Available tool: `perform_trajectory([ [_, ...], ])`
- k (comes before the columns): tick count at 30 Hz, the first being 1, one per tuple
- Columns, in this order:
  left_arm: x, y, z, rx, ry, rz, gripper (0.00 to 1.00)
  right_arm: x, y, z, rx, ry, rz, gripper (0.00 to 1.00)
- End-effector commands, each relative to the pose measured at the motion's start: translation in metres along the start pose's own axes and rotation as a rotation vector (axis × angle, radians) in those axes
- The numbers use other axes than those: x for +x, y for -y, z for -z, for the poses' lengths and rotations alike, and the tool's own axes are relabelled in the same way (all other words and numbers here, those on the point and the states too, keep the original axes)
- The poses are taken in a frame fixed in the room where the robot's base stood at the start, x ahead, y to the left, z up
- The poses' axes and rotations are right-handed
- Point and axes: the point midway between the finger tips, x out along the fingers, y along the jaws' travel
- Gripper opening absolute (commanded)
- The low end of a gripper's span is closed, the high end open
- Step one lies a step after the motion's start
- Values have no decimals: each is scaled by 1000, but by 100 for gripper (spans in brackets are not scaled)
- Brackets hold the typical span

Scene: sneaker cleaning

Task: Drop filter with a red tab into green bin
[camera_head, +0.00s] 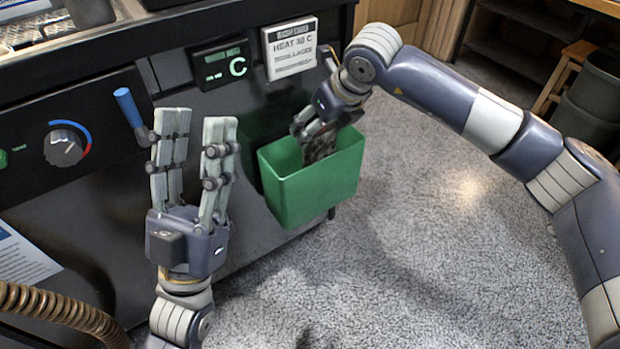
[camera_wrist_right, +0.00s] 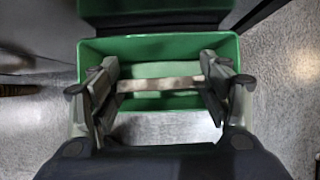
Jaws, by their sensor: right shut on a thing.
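The green bin (camera_head: 315,185) hangs at the front of the dark machine and is open at the top. My right gripper (camera_head: 320,132) points down at the bin's mouth. It is shut on the filter (camera_head: 321,147), a dark, brownish mesh piece partly hidden by the fingers and in the bin's opening. In the right wrist view, the filter shows as a thin pale edge (camera_wrist_right: 160,84) between the fingers, over the green bin (camera_wrist_right: 190,48). No red tab is clear in either view. My left gripper (camera_head: 198,125) is open and empty, pointing up, left of the bin.
The machine front carries a blue lever (camera_head: 129,107), a dial (camera_head: 64,145), a temperature display (camera_head: 222,66) and a white sign (camera_head: 291,50). A brown hose (camera_head: 60,305) lies at lower left. Grey speckled floor (camera_head: 430,270) is clear to the right.

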Motion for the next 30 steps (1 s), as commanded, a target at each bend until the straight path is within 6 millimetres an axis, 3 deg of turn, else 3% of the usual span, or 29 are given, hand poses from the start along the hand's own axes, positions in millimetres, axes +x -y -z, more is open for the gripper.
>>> perform_trajectory([
  [5,0,0,0,0,0,0,40,0,0,0,0,0,0,49],
  [6,0,0,0,0,0,0,40,0,0,0,0,0,0,77],
  [9,0,0,0,0,0,0,40,0,0,0,0,0,0,94],
  [23,0,0,-1,0,3,1,40,-5,0,0,0,0,1,94],
  [30,0,0,-1,0,2,0,40,-48,1,-1,-1,4,3,94],
])
